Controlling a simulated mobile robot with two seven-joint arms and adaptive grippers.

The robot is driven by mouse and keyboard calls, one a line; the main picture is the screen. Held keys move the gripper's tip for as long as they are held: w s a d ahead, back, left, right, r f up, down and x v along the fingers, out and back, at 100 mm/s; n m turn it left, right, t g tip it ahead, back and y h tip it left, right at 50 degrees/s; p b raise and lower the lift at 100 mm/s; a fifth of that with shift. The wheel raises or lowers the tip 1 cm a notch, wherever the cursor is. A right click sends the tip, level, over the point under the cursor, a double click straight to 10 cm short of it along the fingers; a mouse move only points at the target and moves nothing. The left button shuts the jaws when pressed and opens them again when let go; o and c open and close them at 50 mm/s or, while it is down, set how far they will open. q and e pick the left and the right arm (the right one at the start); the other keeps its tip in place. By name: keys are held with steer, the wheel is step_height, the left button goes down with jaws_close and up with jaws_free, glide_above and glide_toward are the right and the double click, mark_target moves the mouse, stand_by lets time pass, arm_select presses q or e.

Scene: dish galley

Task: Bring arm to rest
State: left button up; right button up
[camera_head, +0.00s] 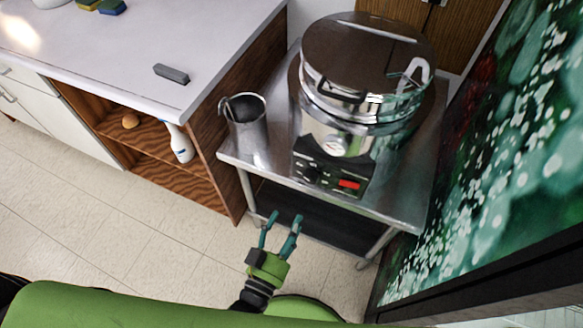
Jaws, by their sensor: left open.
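My left gripper (281,233) shows at the lower middle, green with two dark teal fingers. The fingers are apart with nothing between them. It hangs over the floor in front of the metal cart and touches nothing that I can see. A green arm part of mine crosses the bottom edge of the view. My right gripper is not in view.
A steel cart (415,200) holds a large lidded steel cooker (340,130) and a metal pitcher (247,135). A white counter (130,50) with a grey block (171,74) stands left. A spray bottle (180,143) sits on its shelf. The floor (120,235) at left is clear.

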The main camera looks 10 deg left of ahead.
arm_select(q)
steer(key=s+a+f+g+y, duration=0.1)
steer(key=s+a+f+g, duration=0.15)
steer(key=f, duration=0.55)
steer(key=s+a+f+g, duration=0.2)
steer(key=s+f+g, duration=0.1)
steer(key=f, duration=0.4)
steer(key=s+a+f+g+y, duration=0.1)
steer(key=s+a+f+g, duration=0.15)
steer(key=f, duration=0.55)
steer(key=s+a+f+g+y, duration=0.1)
steer(key=s+a+f+g, duration=0.3)
steer(key=s, duration=0.5)
steer(key=s+a+f+n+g+y, duration=0.1)
steer(key=s+a+f+g+y, duration=0.1)
steer(key=s+a+f+g, duration=0.2)
steer(key=s+a+f, duration=0.3)
steer(key=s+f, duration=0.1)
steer(key=s, duration=0.1)
steer(key=shift+a+y, duration=0.3)
steer(key=shift+w, duration=0.1)
